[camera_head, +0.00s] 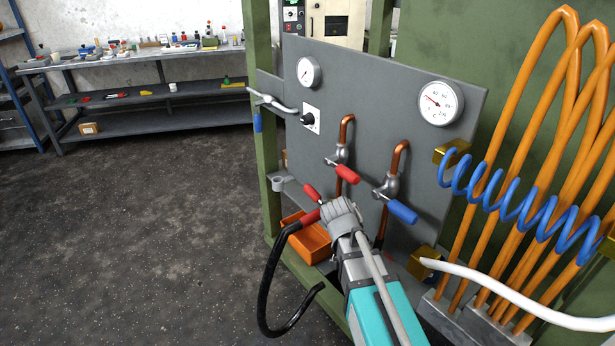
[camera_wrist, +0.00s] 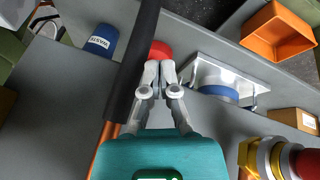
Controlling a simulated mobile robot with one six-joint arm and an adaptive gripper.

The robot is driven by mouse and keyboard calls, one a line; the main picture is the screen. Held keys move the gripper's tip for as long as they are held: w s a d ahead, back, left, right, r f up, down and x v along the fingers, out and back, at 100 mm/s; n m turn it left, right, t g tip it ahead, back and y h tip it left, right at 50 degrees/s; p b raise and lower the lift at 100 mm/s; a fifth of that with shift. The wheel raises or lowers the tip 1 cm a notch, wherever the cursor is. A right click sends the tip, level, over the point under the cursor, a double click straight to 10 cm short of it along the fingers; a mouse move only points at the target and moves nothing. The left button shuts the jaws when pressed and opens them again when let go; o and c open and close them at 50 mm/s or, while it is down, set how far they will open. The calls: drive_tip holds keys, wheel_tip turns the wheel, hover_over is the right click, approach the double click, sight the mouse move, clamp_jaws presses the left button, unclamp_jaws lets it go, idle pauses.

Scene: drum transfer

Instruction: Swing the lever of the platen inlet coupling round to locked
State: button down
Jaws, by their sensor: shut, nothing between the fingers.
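My gripper (camera_head: 338,212) is shut and empty in front of the grey panel. In the wrist view its fingertips (camera_wrist: 159,68) meet just below a rounded red end (camera_wrist: 160,49); whether they touch it I cannot tell. A black hose (camera_head: 270,278) with a red end (camera_head: 309,218) shows directly left of the gripper in the head view. The hose (camera_wrist: 140,62) crosses beside the fingers in the wrist view. A small red handle (camera_head: 313,192) shows just above the hose end. Which part is the platen inlet coupling's lever I cannot tell; the gripper hides much of this area.
Two valves on copper pipes carry a red handle (camera_head: 347,174) and a blue handle (camera_head: 402,212). An orange bin (camera_head: 309,240) sits low behind the gripper. Orange hoses (camera_head: 540,130) and a blue coil (camera_head: 520,212) stand at right. The floor (camera_head: 140,230) at left is clear.

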sight(309, 187)
drive_tip(key=w+a+r+m+t+h+p, duration=0.1)
drive_tip(key=w+a+r+m+t+p, duration=0.2)
drive_tip(key=a+r, duration=0.6)
drive_tip(key=w+a+r+m+t+h+p, duration=0.2)
drive_tip(key=w+a+r+p, duration=0.3)
drive_tip(key=a+r, duration=0.4)
drive_tip(key=a+m+t+p, duration=0.1)
drive_tip(key=a, duration=0.2)
drive_tip(key=shift+a+t, duration=0.15)
drive_tip(key=shift+t, duration=0.25)
drive_tip(key=shift+w, duration=0.1)
drive_tip(key=shift+s+a+f+b+x, duration=0.1)
drive_tip(key=shift+a+f+b+x, duration=0.2)
drive_tip(key=shift+b+x, duration=1.5)
drive_tip(key=shift+s+a+f+b+x, duration=0.15)
drive_tip(key=shift+f+b+x, duration=0.6)
drive_tip(key=shift+x, duration=1.7)
drive_tip(key=shift+s+a+f+b+x, duration=0.1)
drive_tip(key=shift+a+b+x, duration=0.1)
drive_tip(key=shift+b+x, duration=1.7)
drive_tip(key=shift+w+d+f, duration=0.1)
drive_tip(key=shift+w+d, duration=0.05)
